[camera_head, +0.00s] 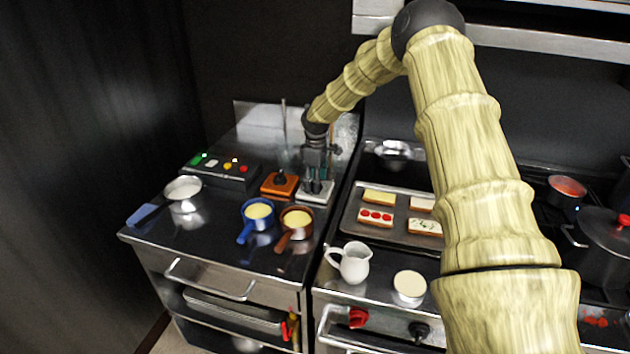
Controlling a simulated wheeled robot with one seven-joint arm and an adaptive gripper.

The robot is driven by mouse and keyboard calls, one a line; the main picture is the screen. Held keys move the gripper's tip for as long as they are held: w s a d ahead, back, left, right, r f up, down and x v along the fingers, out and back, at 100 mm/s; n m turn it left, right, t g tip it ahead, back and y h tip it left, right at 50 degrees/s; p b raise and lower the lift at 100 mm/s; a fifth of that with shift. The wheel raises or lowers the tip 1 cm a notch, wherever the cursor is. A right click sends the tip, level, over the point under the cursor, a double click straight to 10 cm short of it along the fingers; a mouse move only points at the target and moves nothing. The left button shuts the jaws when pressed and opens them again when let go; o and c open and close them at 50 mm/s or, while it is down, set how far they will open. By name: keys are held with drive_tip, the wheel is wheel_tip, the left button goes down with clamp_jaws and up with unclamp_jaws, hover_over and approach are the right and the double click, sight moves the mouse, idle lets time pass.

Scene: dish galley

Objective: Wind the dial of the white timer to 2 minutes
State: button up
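The white timer (312,198) is a pale, flat-based block near the right edge of the left counter. My gripper (315,182) points down directly over it, with its fingers at the height of the dial. The dial is mostly hidden by the fingers, and its setting cannot be read. Whether the fingers touch or close on the dial cannot be told at this size. An orange timer (270,187) with a dark dial stands just left of the white one.
A black box with coloured buttons (222,171) stands further left. A blue pan (257,226) and a brown pan (296,230) stand in front of the timers. A white-handled pitcher (352,262) and a tray of toasts (349,230) are to the right.

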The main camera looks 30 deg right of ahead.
drive_tip(key=c, duration=1)
drive_tip(key=shift+a, duration=0.2)
drive_tip(key=shift+d, duration=0.15)
drive_tip(key=shift+m, duration=0.4)
drive_tip(key=m, duration=0.6)
drive_tip(key=shift+b, duration=0.35)
drive_tip(key=o, duration=1.1)
drive_tip(key=shift+c, duration=0.2)
